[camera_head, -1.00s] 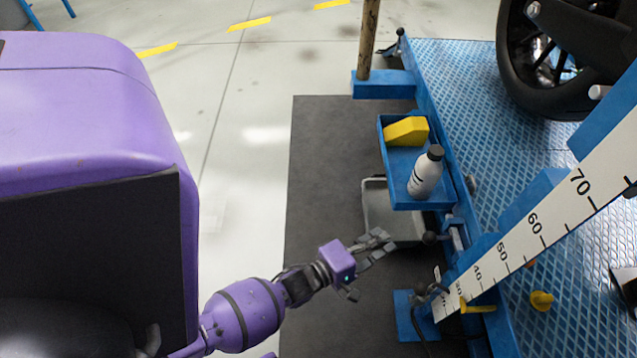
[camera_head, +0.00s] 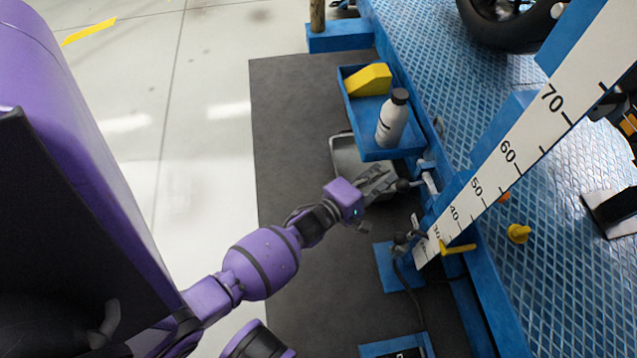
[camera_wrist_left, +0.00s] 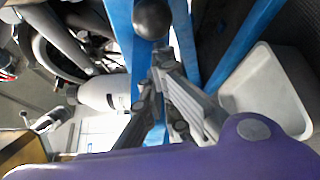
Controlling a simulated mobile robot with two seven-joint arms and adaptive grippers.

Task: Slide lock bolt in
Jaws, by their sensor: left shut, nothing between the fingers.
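The lock bolt shows as a black ball knob (camera_head: 403,185) with a pale metal rod to its right, at the side of the blue platform. The knob also shows in the left wrist view (camera_wrist_left: 153,18), at the top. My left gripper (camera_head: 390,183) is shut and empty, with its fingertips just left of the knob. In the left wrist view its fingers (camera_wrist_left: 158,75) are together below the knob; I cannot tell whether they touch it. The rod's far end is hidden. My right gripper is not in view.
A blue shelf tray (camera_head: 372,142) holds a yellow block (camera_head: 368,80) and a grey bottle (camera_head: 392,118) above the knob. A grey bin (camera_head: 345,160) lies beneath my fingers. A white scale (camera_head: 520,140) slants to the right. The dark mat (camera_head: 290,130) is mostly clear.

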